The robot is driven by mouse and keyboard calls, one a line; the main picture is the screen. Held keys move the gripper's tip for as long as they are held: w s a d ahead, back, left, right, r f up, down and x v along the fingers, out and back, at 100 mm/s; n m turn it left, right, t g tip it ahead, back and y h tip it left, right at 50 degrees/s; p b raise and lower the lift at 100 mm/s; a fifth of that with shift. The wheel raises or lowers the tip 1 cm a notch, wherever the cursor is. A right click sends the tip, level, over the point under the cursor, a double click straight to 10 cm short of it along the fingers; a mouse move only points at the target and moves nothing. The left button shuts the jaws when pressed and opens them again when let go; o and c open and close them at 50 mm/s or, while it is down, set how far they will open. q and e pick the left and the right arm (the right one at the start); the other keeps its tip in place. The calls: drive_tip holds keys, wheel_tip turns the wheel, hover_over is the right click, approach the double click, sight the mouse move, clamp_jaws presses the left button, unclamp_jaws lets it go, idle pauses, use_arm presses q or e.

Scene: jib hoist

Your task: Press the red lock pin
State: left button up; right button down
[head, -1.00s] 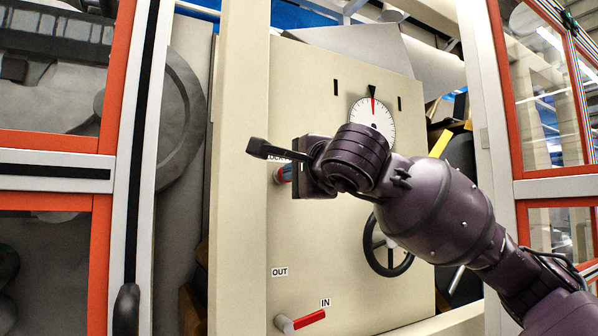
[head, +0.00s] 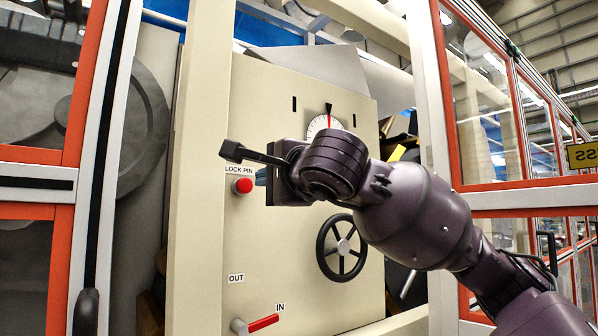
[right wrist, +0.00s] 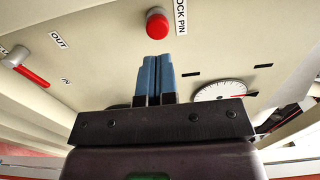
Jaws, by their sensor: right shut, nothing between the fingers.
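The red lock pin (head: 243,186) is a round red button on the beige panel (head: 290,100), just under the "LOCK PIN" label (head: 239,170). It also shows in the right wrist view (right wrist: 157,22), above the fingertips. My right gripper (head: 262,177) is just to the right of the pin in the head view. Its blue fingers (right wrist: 155,75) are shut with nothing between them and point toward the pin. A gap shows between fingertips and pin in the right wrist view. My left gripper is not in view.
Below on the panel are a black handwheel (head: 341,248) and a red-handled lever (head: 262,323) between "OUT" and "IN" labels. A white dial (head: 318,124) is partly hidden behind my right arm. Orange-framed glazed doors (head: 490,120) stand on both sides.

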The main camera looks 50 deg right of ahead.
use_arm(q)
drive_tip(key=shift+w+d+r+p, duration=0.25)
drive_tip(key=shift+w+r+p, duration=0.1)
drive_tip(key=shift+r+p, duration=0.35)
use_arm(e)
drive_tip(key=v, duration=0.7)
drive_tip(key=shift+s, duration=0.25)
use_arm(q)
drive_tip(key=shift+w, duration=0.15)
use_arm(e)
drive_tip(key=shift+f, duration=0.15)
